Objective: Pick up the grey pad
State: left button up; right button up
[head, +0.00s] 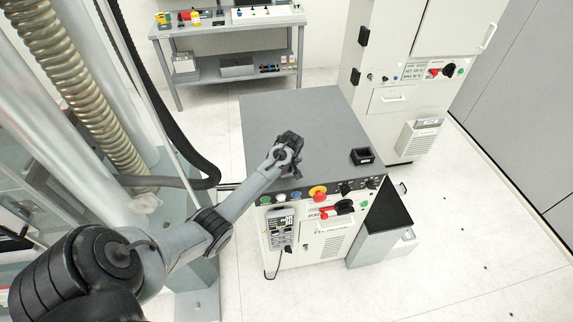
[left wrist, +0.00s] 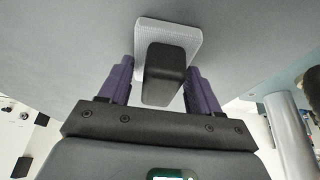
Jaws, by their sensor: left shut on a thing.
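The grey pad (left wrist: 186,30) shows in the left wrist view as a light, finely ribbed plate with a black block (left wrist: 163,75) on it, close to the grey cabinet top. My left gripper (left wrist: 160,72) has its purple fingers on both sides of the black block and is shut on it. In the head view my left gripper (head: 288,150) is low over the middle of the grey cabinet top (head: 330,110); the pad is hidden under it there. Whether the pad touches the top, I cannot tell. My right gripper is not in view.
A small black open box (head: 362,156) stands on the cabinet top near its right front edge. Buttons and a red-yellow knob (head: 318,191) line the front edge. A tall white cabinet (head: 400,100) stands behind right, a workbench (head: 230,25) at the back.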

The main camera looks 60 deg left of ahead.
pick_arm(q)
jog(key=shift+r, duration=0.15)
jog(key=shift+r, duration=0.6)
notch_tip(320, 180, up, 2)
jog(key=shift+r+b, duration=0.25)
jog(key=shift+b, duration=0.2)
jog(key=w+d+r+b, duration=0.1)
jog(key=w+d+r, duration=0.1)
jog(key=d, duration=0.3)
jog(key=w+d+r, duration=0.2)
jog(key=d+r, duration=0.3)
jog(key=shift+w+d+b, duration=0.3)
jog(key=shift+d+b, duration=0.05)
jog(key=shift+b, duration=0.05)
